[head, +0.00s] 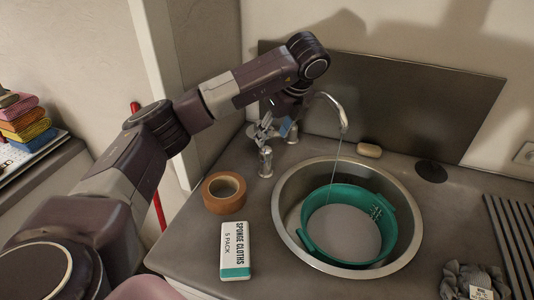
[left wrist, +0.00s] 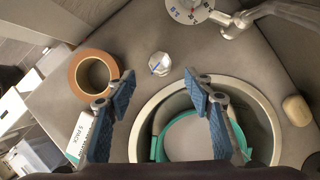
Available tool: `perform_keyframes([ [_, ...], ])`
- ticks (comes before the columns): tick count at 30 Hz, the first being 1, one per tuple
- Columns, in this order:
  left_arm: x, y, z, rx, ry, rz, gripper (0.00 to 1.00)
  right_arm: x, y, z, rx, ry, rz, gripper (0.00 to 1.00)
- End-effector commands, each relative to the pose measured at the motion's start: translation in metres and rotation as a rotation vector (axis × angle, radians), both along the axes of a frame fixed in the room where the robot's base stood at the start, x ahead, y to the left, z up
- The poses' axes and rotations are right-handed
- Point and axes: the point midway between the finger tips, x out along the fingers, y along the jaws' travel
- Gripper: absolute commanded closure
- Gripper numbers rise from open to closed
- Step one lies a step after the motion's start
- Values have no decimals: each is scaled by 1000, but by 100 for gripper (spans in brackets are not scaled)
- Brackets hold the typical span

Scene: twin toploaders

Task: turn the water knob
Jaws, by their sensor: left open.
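A small chrome knob (head: 265,162) stands on the counter left of the sink. In the left wrist view the knob (left wrist: 159,64) shows a blue mark on top and lies just beyond the gap between my fingertips. The curved chrome faucet (head: 341,115) rises behind the sink, and a thin stream of water falls from it. My left gripper (head: 273,132) is open and empty, above and behind the knob in the head view, apart from it. Its two blue-padded fingers (left wrist: 158,90) are spread wide in the left wrist view. My right gripper is not in view.
The round sink (head: 283,226) holds a green colander (head: 309,243). A tape roll (head: 224,193) and a sponge cloth pack (head: 235,250) lie left of it. A soap bar (head: 369,150) sits behind. A marked dial (left wrist: 190,10) is near the faucet base.

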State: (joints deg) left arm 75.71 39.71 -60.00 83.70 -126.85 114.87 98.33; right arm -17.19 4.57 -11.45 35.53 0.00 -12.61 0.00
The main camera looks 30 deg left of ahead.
Motion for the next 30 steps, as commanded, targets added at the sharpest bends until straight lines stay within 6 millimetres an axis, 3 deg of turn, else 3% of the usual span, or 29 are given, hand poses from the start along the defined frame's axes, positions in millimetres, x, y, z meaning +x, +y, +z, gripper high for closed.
perform_keyframes([
  [5, 0, 3, -8, 2, -18, 40, 52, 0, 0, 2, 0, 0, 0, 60],
  [18, 8, 26, -65, 3, -17, 37, 52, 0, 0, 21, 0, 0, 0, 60],
  [29, 9, 28, -73, 2, -18, 34, 52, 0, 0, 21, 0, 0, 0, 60],
  [30, 9, 28, -73, 3, -19, 34, 55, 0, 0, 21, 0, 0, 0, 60],
])
